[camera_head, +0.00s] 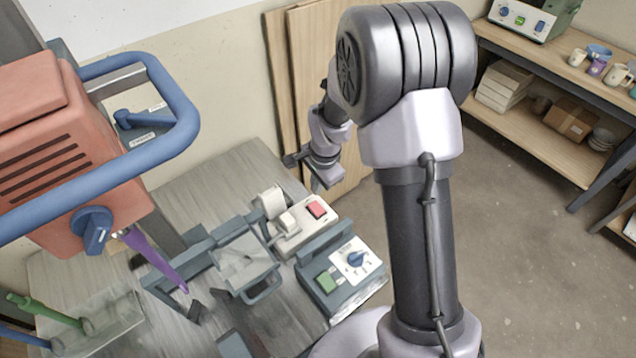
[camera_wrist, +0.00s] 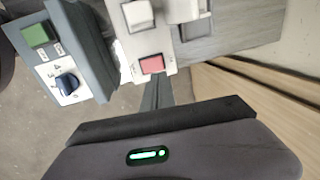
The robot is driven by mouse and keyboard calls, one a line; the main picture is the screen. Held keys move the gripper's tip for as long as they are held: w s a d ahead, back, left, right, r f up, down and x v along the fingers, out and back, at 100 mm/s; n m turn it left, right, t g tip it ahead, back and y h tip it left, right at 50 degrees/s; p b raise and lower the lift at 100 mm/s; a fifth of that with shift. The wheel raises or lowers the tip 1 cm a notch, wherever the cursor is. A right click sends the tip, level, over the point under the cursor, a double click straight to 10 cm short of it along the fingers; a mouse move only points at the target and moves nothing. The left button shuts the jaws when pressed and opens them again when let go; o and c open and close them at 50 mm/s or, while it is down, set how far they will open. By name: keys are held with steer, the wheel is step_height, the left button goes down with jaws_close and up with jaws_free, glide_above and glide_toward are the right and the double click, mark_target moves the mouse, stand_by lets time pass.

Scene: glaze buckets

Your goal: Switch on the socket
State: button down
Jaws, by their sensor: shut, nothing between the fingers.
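The socket (camera_head: 303,230) is a white block on the grey table, with a red rocker switch (camera_head: 317,209) at one end and a white plug-like piece (camera_head: 288,221) beside it. In the wrist view the socket (camera_wrist: 150,44) is at top centre, its red switch (camera_wrist: 152,64) facing the camera. I cannot tell which way the switch is tipped. My gripper (camera_head: 318,182) is behind and above the socket, apart from it. In the wrist view my shut, empty gripper (camera_wrist: 157,92) points toward the red switch from below, with a gap between them.
A blue-grey control box (camera_head: 340,270) with a green button and blue knob stands right of the socket. A grey stand (camera_head: 240,262) is to its left. A red machine with a blue handle (camera_head: 60,150) fills the left. Wooden boards (camera_head: 290,90) lean on the wall behind.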

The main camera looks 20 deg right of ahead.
mark_target(312, 204)
steer(key=f+b, duration=0.1)
steer(key=f, duration=0.1)
steer(key=f+b, duration=0.1)
steer(key=f, duration=0.2)
steer(key=w+f, duration=0.1)
steer(key=f, duration=0.1)
steer(key=shift+w+a+f+b, duration=0.15)
steer(key=shift+a+b, duration=0.1)
steer(key=shift+b, duration=0.15)
steer(key=shift+a+r+p, duration=0.1)
steer(key=shift+r+p, duration=0.1)
steer(key=shift+p, duration=0.75)
steer(key=shift+f, duration=0.35)
steer(key=shift+b, duration=0.3)
steer(key=shift+s+d+r, duration=0.2)
steer(key=shift+s+d, duration=0.15)
steer(key=shift+s, duration=0.35)
